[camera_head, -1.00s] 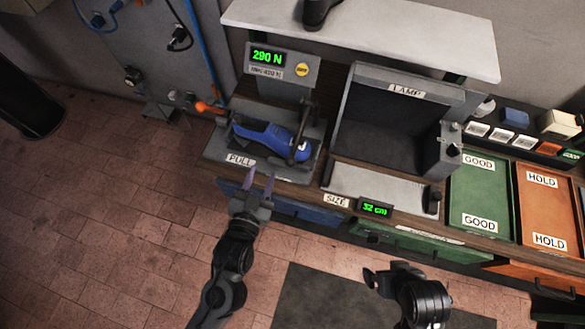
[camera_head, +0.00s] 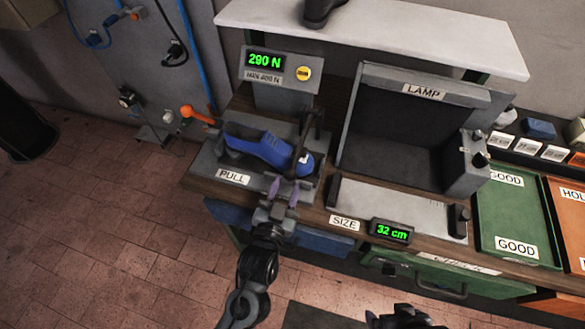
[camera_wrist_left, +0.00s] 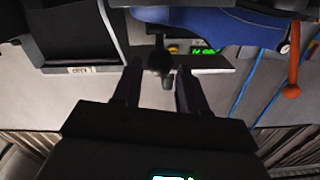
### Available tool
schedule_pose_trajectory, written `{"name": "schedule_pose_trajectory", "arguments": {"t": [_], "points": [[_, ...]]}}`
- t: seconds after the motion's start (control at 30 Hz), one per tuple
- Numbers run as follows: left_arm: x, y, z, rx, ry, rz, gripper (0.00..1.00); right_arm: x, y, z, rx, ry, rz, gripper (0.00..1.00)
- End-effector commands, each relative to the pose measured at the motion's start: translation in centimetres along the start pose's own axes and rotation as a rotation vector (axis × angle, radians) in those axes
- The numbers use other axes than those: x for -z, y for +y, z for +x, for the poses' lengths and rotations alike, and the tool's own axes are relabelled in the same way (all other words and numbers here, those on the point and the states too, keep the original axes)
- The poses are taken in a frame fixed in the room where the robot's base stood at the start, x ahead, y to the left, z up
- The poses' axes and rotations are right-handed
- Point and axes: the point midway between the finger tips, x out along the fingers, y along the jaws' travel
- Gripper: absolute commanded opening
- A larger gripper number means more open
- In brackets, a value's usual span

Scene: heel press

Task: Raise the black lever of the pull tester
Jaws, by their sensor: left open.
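The pull tester (camera_head: 208,175) is a grey unit with a PULL label at the left of the bench. Its display (camera_head: 264,61) reads 290 N. A blue shoe (camera_head: 258,148) lies in it. The black lever (camera_head: 306,134) stands at the tester's right side, by the shoe's right end. My left gripper (camera_head: 283,189) is open and empty at the tester's front edge, below the lever. In the left wrist view, a dark round knob (camera_wrist_left: 160,62) appears between the open fingers, not clearly gripped. My right arm (camera_head: 400,317) shows only partly at the bottom edge; its fingers are unclear.
An orange handle (camera_head: 196,115) sticks out at the tester's left. The lamp box (camera_head: 400,130) and the size gauge (camera_head: 392,232) stand to the right. The green GOOD tray (camera_head: 510,215) lies farther right. A white shelf (camera_head: 400,38) hangs above the tester.

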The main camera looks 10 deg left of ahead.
Motion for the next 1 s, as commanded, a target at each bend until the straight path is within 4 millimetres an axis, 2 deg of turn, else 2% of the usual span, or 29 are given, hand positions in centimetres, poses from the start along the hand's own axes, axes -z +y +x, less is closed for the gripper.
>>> {"name": "schedule_pose_trajectory", "arguments": {"t": [0.2, 0.4, 0.83, 1.0], "points": [[0.1, 0.0, 3.6, 0.0, 0.002, -0.001, 0.42, -0.2, 0.1, 0.5, -0.005, -0.001, -0.006, 1.0], [0.0, 0.0, 5.5, 0.0, 0.0, 0.0, 0.42, -0.2, 0.1, 0.7, -0.005, -0.001, -0.006, 1.0], [0.0, 0.0, 6.2, -0.001, -0.001, -0.001, 0.42, -0.2, 0.0, 0.7, -0.001, -0.001, -0.001, 1.0], [0.0, 0.0, 6.2, -0.001, 0.0, -0.001, 0.18, -0.2, -0.1, 0.7, 0.002, -0.001, 0.002, 1.0]]}}
